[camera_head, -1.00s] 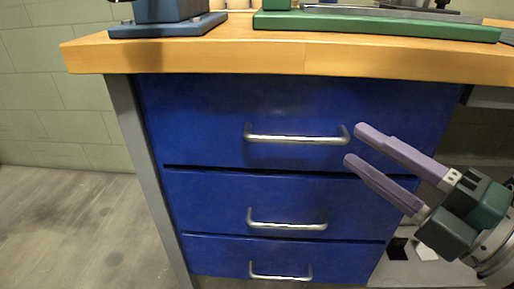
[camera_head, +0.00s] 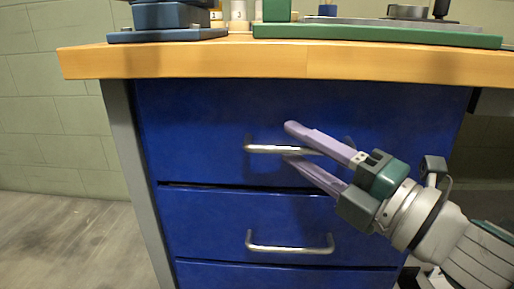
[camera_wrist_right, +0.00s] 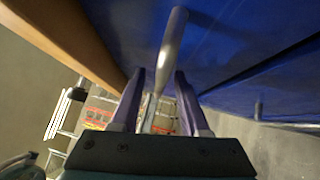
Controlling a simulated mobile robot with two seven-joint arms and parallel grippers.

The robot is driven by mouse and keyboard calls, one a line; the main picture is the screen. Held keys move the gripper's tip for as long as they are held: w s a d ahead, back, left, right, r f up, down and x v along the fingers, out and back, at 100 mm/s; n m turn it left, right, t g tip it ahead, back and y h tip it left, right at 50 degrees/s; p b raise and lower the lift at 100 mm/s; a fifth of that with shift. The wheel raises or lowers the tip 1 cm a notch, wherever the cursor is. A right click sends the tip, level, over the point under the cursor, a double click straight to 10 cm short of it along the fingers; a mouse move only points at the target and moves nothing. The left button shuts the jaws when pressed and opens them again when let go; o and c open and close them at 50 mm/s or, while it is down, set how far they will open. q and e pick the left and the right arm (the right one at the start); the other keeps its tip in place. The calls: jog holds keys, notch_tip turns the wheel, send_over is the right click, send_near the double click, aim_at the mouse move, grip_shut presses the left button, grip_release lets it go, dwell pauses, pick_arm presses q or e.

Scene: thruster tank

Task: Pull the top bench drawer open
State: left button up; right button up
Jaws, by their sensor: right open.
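The blue top bench drawer (camera_head: 200,115) sits under the wooden bench top and looks shut. Its silver bar handle (camera_head: 270,149) runs sideways across its front. My right gripper (camera_head: 289,143) is open, with one purple finger above the handle and one below it. In the right wrist view the handle (camera_wrist_right: 172,50) lies between the two parted fingers (camera_wrist_right: 160,85). I cannot tell whether a finger touches it. The handle's right part is partly hidden by the gripper in the head view. My left gripper is not in view.
The wooden bench top (camera_head: 180,60) overhangs the drawers. A second drawer (camera_head: 210,215) with its own handle (camera_head: 290,248) is below. A blue tool base (camera_head: 165,35) and a green machine base (camera_head: 380,37) stand on the bench. Floor at the left is clear.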

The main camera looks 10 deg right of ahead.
grip_shut()
dwell(0.3)
dwell(1.1)
